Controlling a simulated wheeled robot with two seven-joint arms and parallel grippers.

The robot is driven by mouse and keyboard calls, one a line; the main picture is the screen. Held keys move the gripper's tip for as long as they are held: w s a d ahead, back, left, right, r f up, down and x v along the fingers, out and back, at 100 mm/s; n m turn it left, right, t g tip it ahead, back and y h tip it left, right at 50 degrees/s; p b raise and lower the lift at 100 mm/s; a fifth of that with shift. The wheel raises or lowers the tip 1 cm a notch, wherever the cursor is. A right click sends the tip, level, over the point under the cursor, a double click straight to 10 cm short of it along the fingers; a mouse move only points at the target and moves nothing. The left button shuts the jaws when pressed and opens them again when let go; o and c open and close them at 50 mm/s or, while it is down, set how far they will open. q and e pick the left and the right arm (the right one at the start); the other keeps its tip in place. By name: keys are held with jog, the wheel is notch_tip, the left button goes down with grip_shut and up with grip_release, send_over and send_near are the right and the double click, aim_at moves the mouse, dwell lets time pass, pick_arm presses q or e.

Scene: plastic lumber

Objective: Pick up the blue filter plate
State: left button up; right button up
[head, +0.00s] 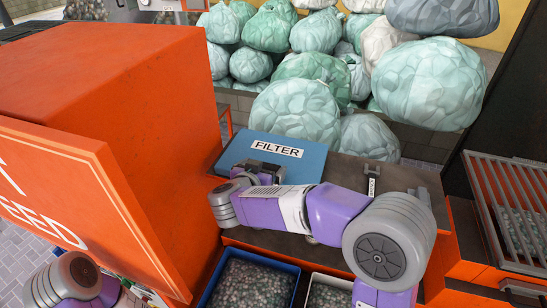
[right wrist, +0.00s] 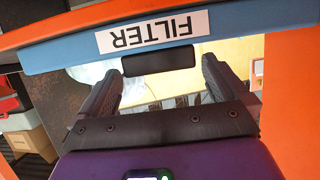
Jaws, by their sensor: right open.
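The blue filter plate (head: 308,166) lies in the orange machine's top, in the middle of the head view, with a white FILTER label. In the right wrist view the plate (right wrist: 65,52) crosses the top, its label upside down, with a dark handle (right wrist: 158,61) at its edge. My right gripper (head: 262,174) is at the plate's near edge and partly hides it. In the right wrist view my right gripper (right wrist: 160,68) is open, its fingers on either side of the handle with gaps between. My left gripper is out of view; only part of that arm shows at lower left.
A large orange housing (head: 120,85) stands close on the left. A grey metal panel with a small handle (head: 372,180) lies right of the plate. Bins of shredded material (head: 248,280) sit below. Filled bags (head: 300,105) are piled behind. A metal grate (head: 510,205) is at right.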

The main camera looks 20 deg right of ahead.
jog(key=shift+x, duration=0.8)
jog(key=shift+c, duration=0.5)
jog(key=c, duration=0.8)
